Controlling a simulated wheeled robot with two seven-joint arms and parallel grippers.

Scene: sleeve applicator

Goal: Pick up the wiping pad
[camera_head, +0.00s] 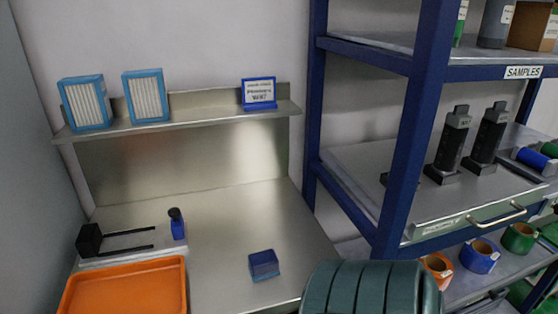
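A small dark blue block (264,265), which looks like the wiping pad, lies on the bare steel worktop (225,235), right of the middle of the bench. Its top face is darker than its blue sides. Nothing touches it. Neither of my grippers shows in the head view.
An orange tray (125,290) and a black two-pronged fixture (90,240) with a small blue bottle (177,224) stand left. A ribbed teal object (370,289) is at the lower edge. A blue-framed shelf rack (413,130) stands right. A wall shelf (205,114) runs above the bench.

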